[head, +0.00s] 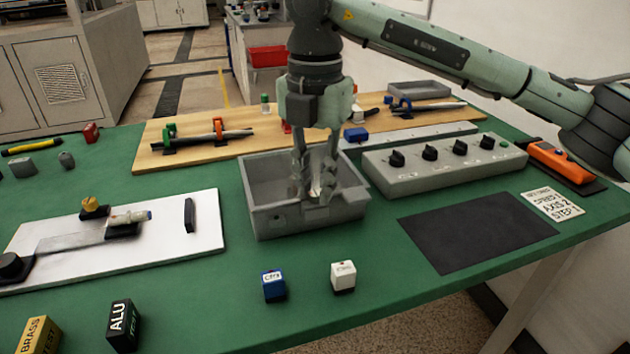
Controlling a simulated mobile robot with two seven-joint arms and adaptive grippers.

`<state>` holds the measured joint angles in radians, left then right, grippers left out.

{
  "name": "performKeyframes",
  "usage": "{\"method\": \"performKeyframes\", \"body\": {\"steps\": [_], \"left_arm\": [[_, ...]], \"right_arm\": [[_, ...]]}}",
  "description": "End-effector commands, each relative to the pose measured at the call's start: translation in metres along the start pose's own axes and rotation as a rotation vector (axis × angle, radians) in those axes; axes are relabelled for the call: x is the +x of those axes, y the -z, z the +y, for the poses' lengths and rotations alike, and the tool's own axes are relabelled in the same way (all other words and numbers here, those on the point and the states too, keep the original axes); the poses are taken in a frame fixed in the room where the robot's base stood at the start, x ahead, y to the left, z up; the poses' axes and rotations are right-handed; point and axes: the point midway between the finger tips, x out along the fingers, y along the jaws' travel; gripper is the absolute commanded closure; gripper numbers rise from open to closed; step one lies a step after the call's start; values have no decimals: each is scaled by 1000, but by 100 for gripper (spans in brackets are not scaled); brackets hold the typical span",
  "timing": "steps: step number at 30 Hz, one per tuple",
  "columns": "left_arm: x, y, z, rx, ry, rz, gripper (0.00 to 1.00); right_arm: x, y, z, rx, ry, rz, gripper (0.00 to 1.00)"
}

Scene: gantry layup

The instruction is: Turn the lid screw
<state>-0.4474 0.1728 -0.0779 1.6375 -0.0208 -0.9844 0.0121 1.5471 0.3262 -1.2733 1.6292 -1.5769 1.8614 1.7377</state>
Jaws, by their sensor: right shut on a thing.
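My right gripper (315,185) points straight down into an open grey box (264,227) in the middle of the green table. Its fingers are shut on a small pale grey thing low at the box's front part; the fingers hide most of it, and I cannot tell whether it is the lid screw. No lid screw shows clearly elsewhere. A white plate (180,240) at left carries a brass-coloured knob (92,207) and a small cylinder (128,218) on a black rest. My left gripper is not in view.
A grey knob panel (440,172) stands right of the box, with a dark mat (476,232) before it. A wooden board (190,155) with tools lies behind. Blue (273,286) and white (343,277) blocks stand in front. An orange device (562,163) lies at right.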

Motion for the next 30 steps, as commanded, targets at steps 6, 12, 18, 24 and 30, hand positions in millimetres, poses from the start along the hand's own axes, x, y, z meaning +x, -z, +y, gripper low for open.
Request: {"method": "performKeyframes", "body": {"steps": [6,12,18,24,30], "left_arm": [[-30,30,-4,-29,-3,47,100],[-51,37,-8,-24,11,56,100],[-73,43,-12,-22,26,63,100],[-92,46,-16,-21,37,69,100],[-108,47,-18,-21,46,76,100]], "right_arm": [[2,0,0,-114,0,-1,100],[3,0,0,-284,-1,-1,100],[2,0,0,-476,-1,-1,100],[2,0,0,-666,0,-1,100],[1,0,0,-855,1,0,100]]}}
